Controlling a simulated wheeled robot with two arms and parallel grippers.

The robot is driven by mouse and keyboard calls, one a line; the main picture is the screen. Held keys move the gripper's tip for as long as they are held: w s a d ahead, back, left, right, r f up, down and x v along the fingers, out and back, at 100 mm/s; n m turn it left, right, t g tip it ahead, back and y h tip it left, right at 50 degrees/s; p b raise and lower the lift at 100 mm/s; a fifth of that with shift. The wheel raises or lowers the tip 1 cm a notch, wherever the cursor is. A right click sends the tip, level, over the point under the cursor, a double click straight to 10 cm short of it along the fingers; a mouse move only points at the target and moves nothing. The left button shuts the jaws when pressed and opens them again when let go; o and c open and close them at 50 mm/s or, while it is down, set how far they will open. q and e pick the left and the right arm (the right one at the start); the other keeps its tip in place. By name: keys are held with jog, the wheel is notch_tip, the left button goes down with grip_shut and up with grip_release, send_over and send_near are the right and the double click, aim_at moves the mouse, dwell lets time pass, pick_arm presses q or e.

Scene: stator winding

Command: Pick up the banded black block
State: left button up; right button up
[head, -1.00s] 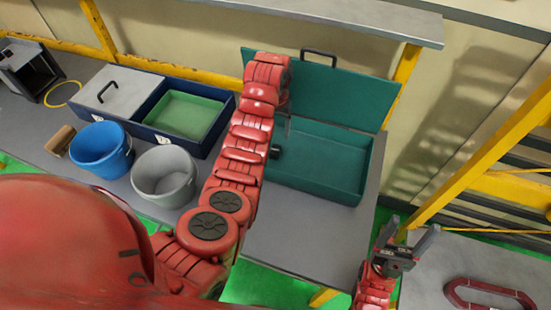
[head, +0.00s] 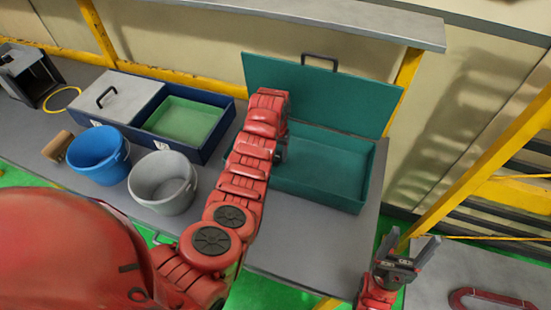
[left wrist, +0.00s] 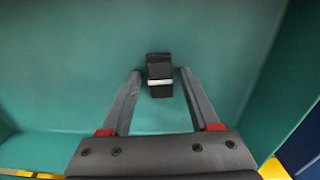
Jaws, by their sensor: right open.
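The black block with a pale band (left wrist: 160,80) shows in the left wrist view on the teal floor of the open toolbox. In the head view the toolbox (head: 345,190) has its lid (head: 330,88) raised, and my left arm hides the block. My left gripper (left wrist: 161,73) is open above the toolbox, its two fingers on either side of the block in the picture; how far above it they are I cannot tell. In the head view the left gripper is mostly hidden behind the arm. My right gripper (head: 411,244) is open and empty at the lower right.
A grey bucket (head: 163,185), a blue bucket (head: 98,155) and a dark blue box (head: 215,147) with a green tray (head: 185,120) stand left of my left arm. A red ring-shaped object (head: 490,296) lies on the right table. A shelf overhangs the back.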

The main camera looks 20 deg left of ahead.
pick_arm(q)
grip_shut()
jog(key=shift+r, duration=0.15)
